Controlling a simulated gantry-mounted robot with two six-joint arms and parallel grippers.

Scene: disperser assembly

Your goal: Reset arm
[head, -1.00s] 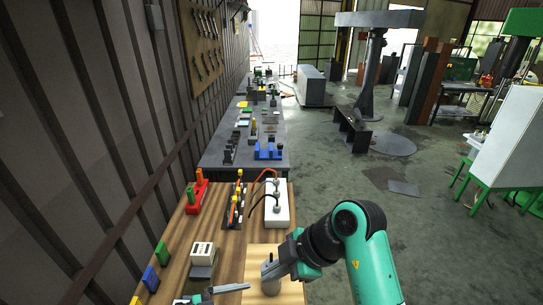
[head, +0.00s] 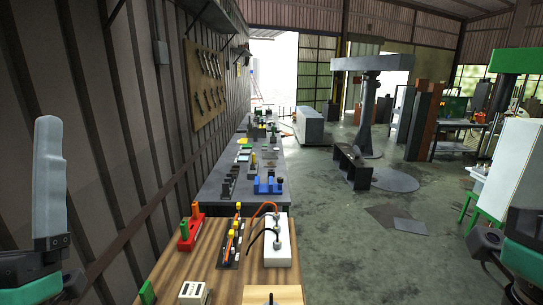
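My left arm stands raised at the left edge of the head view. A long pale grey finger (head: 48,185) of its gripper points up, with the dark wrist below it. It is clear of the table and the wall parts, and whether it is open or shut does not show. My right arm (head: 520,258) is at the lower right edge, dark and teal and cut off by the frame. Its gripper cannot be made out. Neither arm is over the wooden table (head: 180,262).
On the wooden table are a red holder (head: 190,232), a dark rack (head: 229,250) with orange and yellow parts, a white box (head: 278,248) with cables, a small white block (head: 193,293) and a light board (head: 257,294). A grey bench (head: 216,186) stands behind.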

